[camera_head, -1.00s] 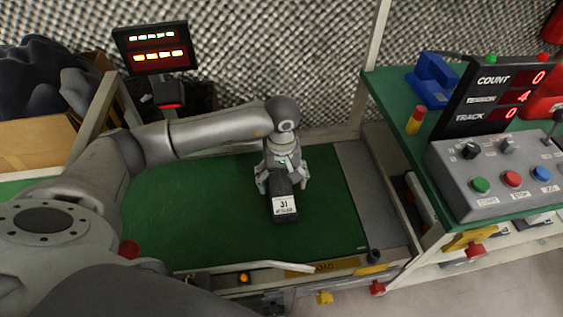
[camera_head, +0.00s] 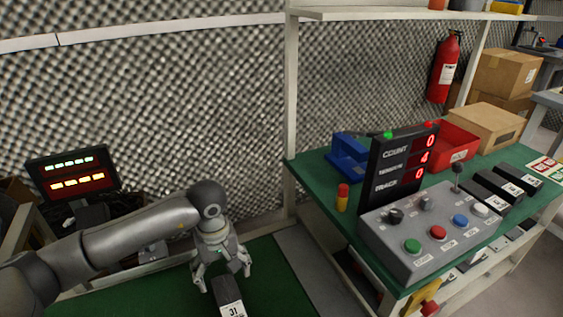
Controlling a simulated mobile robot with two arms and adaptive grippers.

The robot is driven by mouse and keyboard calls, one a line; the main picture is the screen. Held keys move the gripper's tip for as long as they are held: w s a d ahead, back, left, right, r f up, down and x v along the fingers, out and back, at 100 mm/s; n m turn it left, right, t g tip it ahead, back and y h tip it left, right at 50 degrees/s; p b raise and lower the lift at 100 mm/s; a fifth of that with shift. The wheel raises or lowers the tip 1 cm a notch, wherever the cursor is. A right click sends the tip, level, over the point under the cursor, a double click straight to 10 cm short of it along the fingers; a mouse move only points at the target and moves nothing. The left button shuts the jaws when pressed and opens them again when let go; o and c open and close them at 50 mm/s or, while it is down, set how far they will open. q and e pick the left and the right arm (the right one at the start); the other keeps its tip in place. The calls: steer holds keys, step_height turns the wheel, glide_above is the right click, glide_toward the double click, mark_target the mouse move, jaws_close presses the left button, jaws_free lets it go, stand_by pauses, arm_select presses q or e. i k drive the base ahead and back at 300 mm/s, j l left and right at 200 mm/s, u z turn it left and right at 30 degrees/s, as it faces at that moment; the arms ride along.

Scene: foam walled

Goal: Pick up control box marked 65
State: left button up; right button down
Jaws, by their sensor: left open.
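A black box marked 31 (camera_head: 229,296) lies on the green surface at the bottom of the head view, partly cut off by the frame edge. My left gripper (camera_head: 224,279) is open over its far end, with one finger to each side of it; I cannot tell whether they touch it. Black boxes with white labels, one of them here (camera_head: 489,191), lie on the green bench at the right. Their numbers are too small to read, so I cannot tell which is 65. My right gripper is not in view.
A grey control panel (camera_head: 420,262) with coloured buttons and a counter display (camera_head: 403,160) stand on the green bench (camera_head: 316,178). A blue holder (camera_head: 349,160), red bin (camera_head: 452,148) and cardboard box (camera_head: 487,127) are behind. A white post (camera_head: 291,110) rises at the bench's left end.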

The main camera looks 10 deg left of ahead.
mark_target(508, 191)
steer(key=l, duration=0.75)
steer(key=k+l, duration=0.1)
steer(key=l, duration=0.65)
